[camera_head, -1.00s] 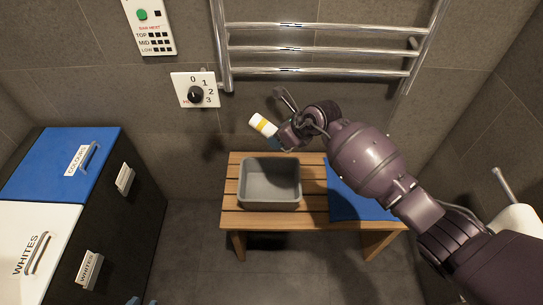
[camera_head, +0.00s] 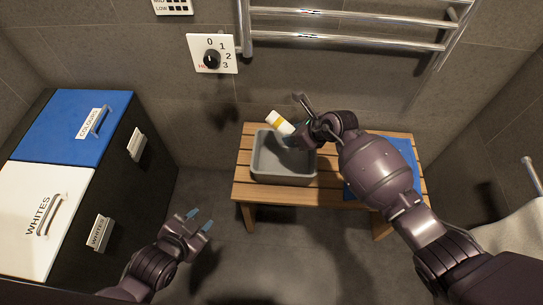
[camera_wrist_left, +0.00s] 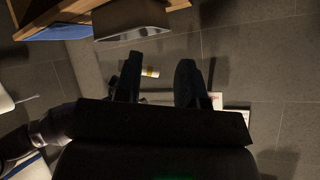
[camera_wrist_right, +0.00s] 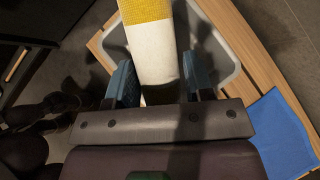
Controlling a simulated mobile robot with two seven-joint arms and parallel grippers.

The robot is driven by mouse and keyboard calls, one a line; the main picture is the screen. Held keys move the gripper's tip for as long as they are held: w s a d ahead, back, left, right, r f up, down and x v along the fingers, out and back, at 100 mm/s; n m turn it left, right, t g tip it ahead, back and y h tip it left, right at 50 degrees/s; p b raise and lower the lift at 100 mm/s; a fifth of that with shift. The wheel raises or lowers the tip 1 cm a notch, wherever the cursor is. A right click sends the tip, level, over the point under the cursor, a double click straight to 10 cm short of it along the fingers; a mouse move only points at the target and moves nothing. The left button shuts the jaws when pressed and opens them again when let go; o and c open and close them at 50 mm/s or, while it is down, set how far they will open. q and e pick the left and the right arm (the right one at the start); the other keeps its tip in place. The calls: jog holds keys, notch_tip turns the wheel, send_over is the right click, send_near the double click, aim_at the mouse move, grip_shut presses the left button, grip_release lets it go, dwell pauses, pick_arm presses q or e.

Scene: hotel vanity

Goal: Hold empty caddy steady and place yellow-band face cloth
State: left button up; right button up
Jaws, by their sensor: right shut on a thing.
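The grey empty caddy (camera_head: 283,178) stands on the wooden bench, and its open inside shows. My right gripper (camera_head: 289,138) is shut on the rolled white face cloth with a yellow band (camera_head: 279,122). It holds the cloth tilted over the caddy's back part. In the right wrist view the cloth (camera_wrist_right: 155,50) lies between the two fingers, with the caddy (camera_wrist_right: 222,65) beneath. My left gripper (camera_head: 200,219) is open and empty, low over the floor to the front left of the bench, apart from the caddy. The caddy also shows in the left wrist view (camera_wrist_left: 140,20).
A blue cloth (camera_head: 410,155) lies on the bench (camera_head: 245,190) right of the caddy, partly behind my right arm. A hamper with a blue lid (camera_head: 65,120) and a white lid (camera_head: 25,190) stands left. A towel rail (camera_head: 340,38) is above. Floor between hamper and bench is clear.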

pick_arm(q)
jog(key=w+d+f+m+g+h, duration=0.25)
jog(key=w+d, duration=0.25)
jog(key=d, duration=0.3)
notch_tip(320, 180, up, 4)
jog(key=m+g+y, duration=0.6)
jog(key=m+g, duration=0.1)
jog(key=m, duration=0.1)
send_over(271, 173)
jog(key=shift+w+d+f, duration=0.1)
jog(key=shift+w+f, duration=0.05)
jog(key=shift+f, duration=5.95)
grip_shut()
